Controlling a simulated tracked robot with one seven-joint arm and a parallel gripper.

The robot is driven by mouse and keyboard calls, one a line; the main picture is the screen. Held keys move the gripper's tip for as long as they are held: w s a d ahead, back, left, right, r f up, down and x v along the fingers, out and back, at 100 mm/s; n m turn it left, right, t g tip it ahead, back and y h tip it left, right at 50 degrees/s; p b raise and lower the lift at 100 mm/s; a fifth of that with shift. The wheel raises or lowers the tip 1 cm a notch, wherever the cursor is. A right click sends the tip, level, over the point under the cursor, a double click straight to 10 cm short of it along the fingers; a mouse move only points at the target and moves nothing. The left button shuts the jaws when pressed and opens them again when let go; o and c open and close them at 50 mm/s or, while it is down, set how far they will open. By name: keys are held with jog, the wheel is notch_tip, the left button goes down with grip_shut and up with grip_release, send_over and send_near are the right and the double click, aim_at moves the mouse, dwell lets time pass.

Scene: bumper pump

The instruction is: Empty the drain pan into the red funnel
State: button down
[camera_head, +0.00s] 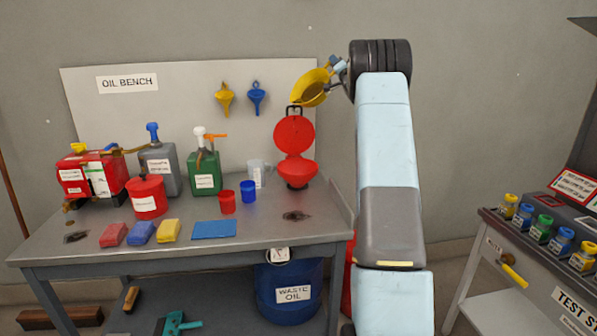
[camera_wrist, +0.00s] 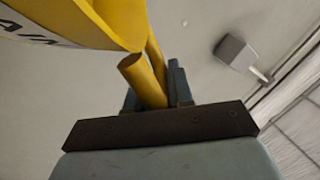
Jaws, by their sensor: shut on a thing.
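My gripper (camera_head: 339,68) is shut on the yellow drain pan (camera_head: 311,90) and holds it up in the air. The pan looks tilted, its left side lower. In the wrist view the pan (camera_wrist: 85,20) fills the top left, and its yellow handle (camera_wrist: 140,78) sits between the fingers of my gripper (camera_wrist: 155,90). The red funnel (camera_head: 297,170) stands on the bench's right part, its round red lid (camera_head: 294,134) raised behind it. The pan is above the funnel and lid, apart from them. I see no stream falling, and cannot tell what the pan holds.
Red, grey and green cans (camera_head: 204,172) stand on the grey bench (camera_head: 265,228) left of the funnel. Yellow and blue funnels (camera_head: 257,97) hang on the backboard. A blue waste oil drum (camera_head: 289,300) is below.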

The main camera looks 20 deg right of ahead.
jog(key=shift+s+a+r+n+t+y+p, duration=0.1)
jog(key=shift+s+a+n+t+y+p, duration=0.15)
jog(key=shift+a+n, duration=0.3)
jog(key=shift+a+r+n+t+y+p, duration=0.1)
jog(key=shift+a+n+t+y+p, duration=0.1)
jog(key=shift+a+n+y, duration=0.3)
jog(key=shift+s+a+r+n+y+p, duration=0.25)
jog(key=shift+a+r+n+y, duration=0.15)
jog(key=shift+a+n, duration=0.3)
jog(key=shift+s+a+r+n+y+p, duration=0.1)
jog(key=shift+a+r+n+y+p, duration=0.15)
jog(key=shift+a+r+n, duration=0.35)
jog(key=shift+s+a+f+n+t, duration=0.1)
jog(key=shift+a+f+n+t, duration=0.2)
jog(key=shift+n, duration=0.25)
jog(key=a+n+y, duration=0.2)
jog(key=shift+s+a+f+n+y+p, duration=0.1)
jog(key=shift+s+a+n+y+p, duration=0.2)
jog(key=shift+s+a, duration=0.1)
jog(key=shift+a, duration=0.15)
